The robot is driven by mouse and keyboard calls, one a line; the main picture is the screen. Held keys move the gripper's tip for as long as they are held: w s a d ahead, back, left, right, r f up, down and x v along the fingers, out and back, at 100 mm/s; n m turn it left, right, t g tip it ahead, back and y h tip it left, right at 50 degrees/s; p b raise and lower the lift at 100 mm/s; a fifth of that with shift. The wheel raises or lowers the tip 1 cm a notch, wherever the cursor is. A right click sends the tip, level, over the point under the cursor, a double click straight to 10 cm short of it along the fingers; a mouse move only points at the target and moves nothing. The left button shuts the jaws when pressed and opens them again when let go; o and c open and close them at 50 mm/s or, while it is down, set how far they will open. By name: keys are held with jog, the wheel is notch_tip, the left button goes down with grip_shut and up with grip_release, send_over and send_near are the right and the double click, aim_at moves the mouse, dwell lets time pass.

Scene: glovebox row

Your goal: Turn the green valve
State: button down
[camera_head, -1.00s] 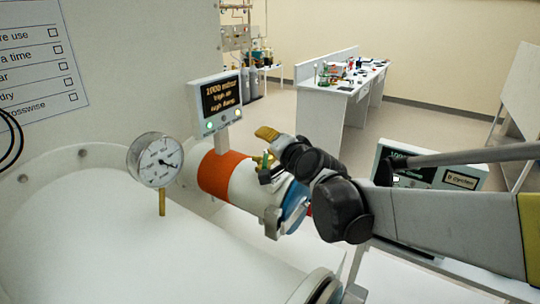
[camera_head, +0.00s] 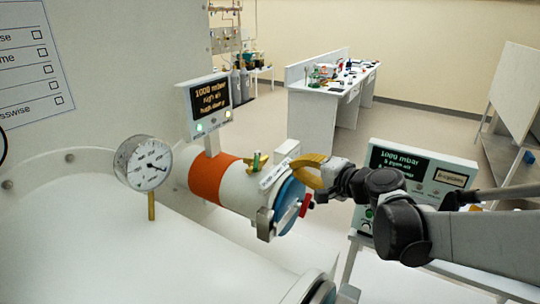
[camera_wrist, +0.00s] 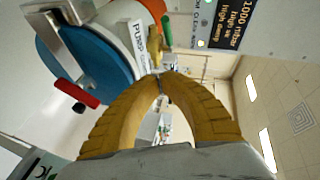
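The green valve (camera_head: 257,162) is a small green handle on a brass fitting, on top of the white cylinder (camera_head: 238,185) with an orange band. In the wrist view the green valve (camera_wrist: 166,30) shows above and beyond my fingertips. My gripper (camera_head: 290,164) has yellow fingers and is to the right of the valve, apart from it, near the cylinder's blue end. In the wrist view the tips of my gripper (camera_wrist: 160,78) meet, with nothing seen between them. A white label plate (camera_wrist: 138,40) reading "PURGE" stands beside the valve.
A blue round door (camera_head: 288,205) with a red handle (camera_head: 306,204) closes the cylinder end just below my gripper. A pressure gauge (camera_head: 143,163) and a display (camera_head: 208,103) stand to the left. A second display panel (camera_head: 415,170) is behind my arm.

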aim_at(256, 161)
jog(key=s+d+y, duration=0.2)
jog(key=s+d, duration=0.1)
jog(key=b+x, duration=0.1)
jog(key=x, duration=0.9)
jog(key=shift+s+a+r, duration=0.15)
jog(key=shift+a, duration=0.05)
jog(key=shift+s+a+f+b, duration=0.1)
jog(key=shift+a+b, duration=0.05)
jog(key=shift+a, duration=0.45)
jog(key=shift+a+f+b, duration=0.15)
jog(key=shift+a, duration=0.95)
